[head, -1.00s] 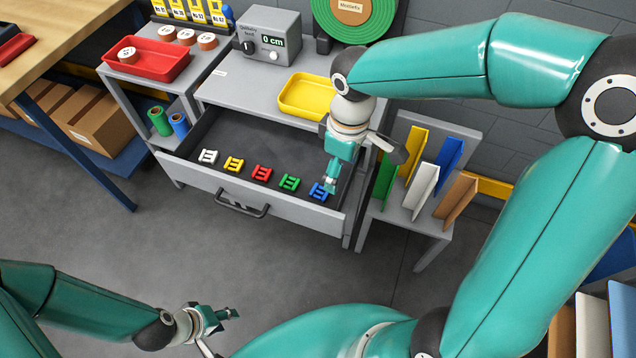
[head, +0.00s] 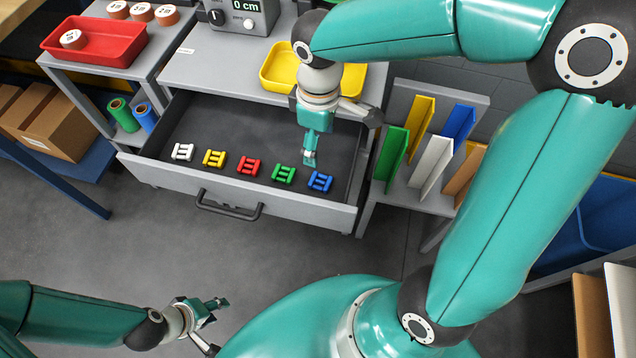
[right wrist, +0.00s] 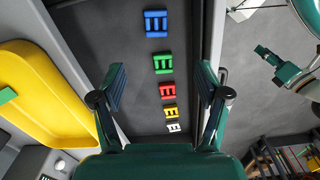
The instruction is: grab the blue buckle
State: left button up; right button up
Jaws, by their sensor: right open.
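The blue buckle (head: 320,181) lies at the right end of a row of buckles in the open drawer (head: 240,115). My right gripper (head: 310,158) is over the drawer, just above and behind the blue buckle in the head view. In the right wrist view, the right gripper (right wrist: 162,78) is open with nothing between its fingers, and the blue buckle (right wrist: 156,23) shows ahead of the fingertips, apart from them. My left gripper (head: 218,322) is low in front of the drawer; its fingers look spread and empty.
The green buckle (head: 284,174) is beside the blue one, then red (head: 248,166), yellow (head: 214,158) and white (head: 182,152). The drawer front (head: 290,207) borders the row. A yellow tray (head: 352,80) is above the drawer; upright coloured panels (head: 435,160) stand at right.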

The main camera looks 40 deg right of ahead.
jog(key=b, duration=0.2)
send_over(322, 181)
jog(key=f, duration=1)
jog(key=shift+s+a+f, duration=0.1)
jog(key=shift+a+f, duration=0.05)
jog(key=shift+a, duration=0.1)
jog(key=shift+d+f, duration=0.15)
jog(key=shift+f, duration=1.2)
jog(key=shift+d+f, duration=0.1)
jog(key=shift+f, duration=1.25)
jog(key=c, duration=1)
jog(key=shift+c, duration=0.2)
